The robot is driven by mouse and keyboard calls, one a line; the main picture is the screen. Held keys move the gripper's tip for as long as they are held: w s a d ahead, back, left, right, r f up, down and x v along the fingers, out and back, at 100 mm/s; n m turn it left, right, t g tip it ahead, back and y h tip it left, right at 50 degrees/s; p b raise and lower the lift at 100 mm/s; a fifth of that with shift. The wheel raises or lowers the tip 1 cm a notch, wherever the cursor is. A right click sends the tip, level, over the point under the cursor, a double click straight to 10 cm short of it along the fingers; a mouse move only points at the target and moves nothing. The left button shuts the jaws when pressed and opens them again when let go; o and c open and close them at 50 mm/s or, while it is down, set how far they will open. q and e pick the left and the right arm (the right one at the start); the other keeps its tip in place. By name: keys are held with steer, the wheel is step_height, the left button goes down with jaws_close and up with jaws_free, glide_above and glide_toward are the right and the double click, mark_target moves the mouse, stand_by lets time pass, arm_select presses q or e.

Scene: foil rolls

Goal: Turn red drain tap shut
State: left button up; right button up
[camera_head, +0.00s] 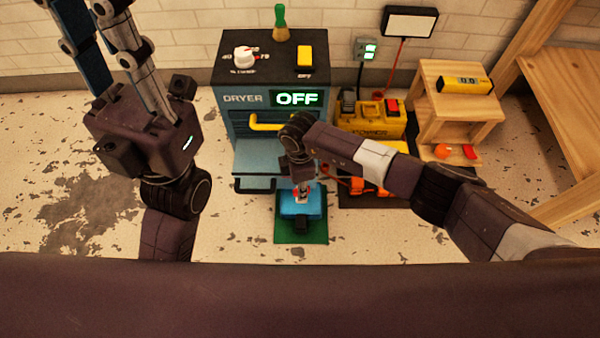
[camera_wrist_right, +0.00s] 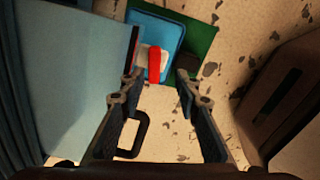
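The red drain tap (camera_wrist_right: 154,66) shows in the right wrist view as a red bar beside a white part, on a blue container (camera_wrist_right: 170,30). In the head view the blue container (camera_head: 300,203) stands on a green mat (camera_head: 288,238) in front of the dryer. My right gripper (camera_wrist_right: 159,85) is open, its fingertips apart on either side of the tap's near end. I cannot tell whether they touch it. In the head view my right arm hides part of the tap. My left gripper (camera_head: 88,22) is raised at the upper left, open and empty, with its tips cut off by the frame.
The dryer (camera_head: 228,128) reads OFF and has a yellow handle (camera_head: 265,124). A yellow machine (camera_head: 372,122) and a wooden stand (camera_head: 455,100) with a yellow device (camera_head: 464,85) stand to the right. The floor (camera_head: 240,222) left of the mat is clear.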

step_height(320, 180, up, 9)
steer(key=shift+f, duration=0.15)
